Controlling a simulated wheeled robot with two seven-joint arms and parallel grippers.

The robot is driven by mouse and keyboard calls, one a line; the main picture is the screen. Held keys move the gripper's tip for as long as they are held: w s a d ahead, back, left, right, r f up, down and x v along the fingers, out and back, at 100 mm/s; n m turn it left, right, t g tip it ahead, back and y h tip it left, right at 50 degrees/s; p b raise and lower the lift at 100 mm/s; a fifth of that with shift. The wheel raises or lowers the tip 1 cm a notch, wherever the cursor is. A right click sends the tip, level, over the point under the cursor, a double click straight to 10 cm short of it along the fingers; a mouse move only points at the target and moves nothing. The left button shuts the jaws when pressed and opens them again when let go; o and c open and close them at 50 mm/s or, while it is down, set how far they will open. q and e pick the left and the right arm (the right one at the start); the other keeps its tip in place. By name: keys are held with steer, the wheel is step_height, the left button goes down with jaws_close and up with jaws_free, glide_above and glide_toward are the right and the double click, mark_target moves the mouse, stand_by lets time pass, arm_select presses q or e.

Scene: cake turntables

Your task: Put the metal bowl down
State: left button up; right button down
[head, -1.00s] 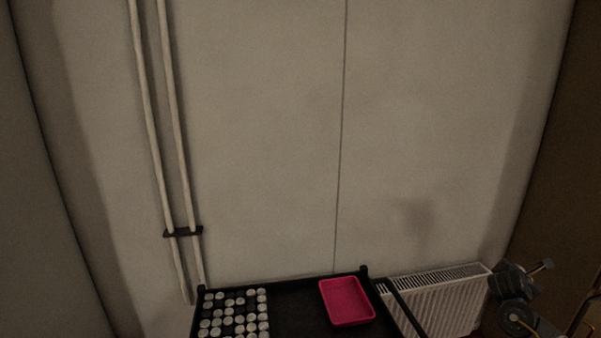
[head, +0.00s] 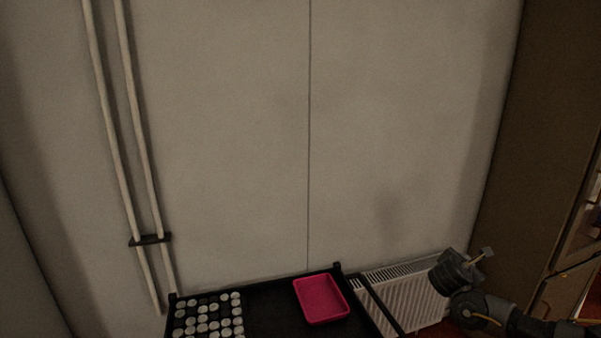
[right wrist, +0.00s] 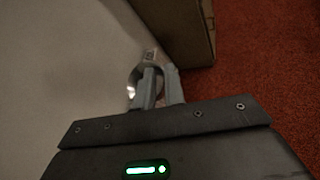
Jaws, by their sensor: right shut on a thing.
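My right gripper (head: 484,254) is raised at the lower right of the head view, in front of the wall and above the right end of the radiator. In the right wrist view the gripper (right wrist: 158,78) is shut on a small shiny grey metal piece (right wrist: 131,90) beside its fingers. This fits the metal bowl, but most of its shape is hidden or too dark to make out. My left gripper is not in view.
A black cart (head: 265,322) stands by the wall at the bottom, with several round pale pieces (head: 213,321) and a pink tray (head: 321,299). The white radiator (head: 405,300) is right of it. A brown cabinet (head: 535,130) stands at right; red floor (right wrist: 260,70) is clear.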

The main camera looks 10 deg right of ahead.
steer(key=w+a+r+n+t+y, duration=0.1)
steer(key=w+a+r+n+t, duration=0.15)
steer(key=a, duration=0.35)
steer(key=w+a+r+n+t+y, duration=0.1)
steer(key=a+r+y, duration=0.15)
steer(key=a, duration=0.35)
steer(key=s+a+r+n+t+y, duration=0.1)
steer(key=s+a+r+n+y, duration=0.1)
steer(key=a, duration=0.7)
steer(key=s+a+r+n+t+y, duration=0.1)
steer(key=s+a+r+n+y, duration=0.2)
steer(key=a, duration=0.6)
steer(key=s+a+r+n+t+y, duration=0.1)
steer(key=s+a+r+n+y, duration=0.1)
steer(key=a, duration=0.7)
step_height(320, 180, up, 2)
steer(key=shift+s+r+n+t+y, duration=0.1)
steer(key=shift+s+n+t+y, duration=0.3)
steer(key=shift+n+y, duration=0.4)
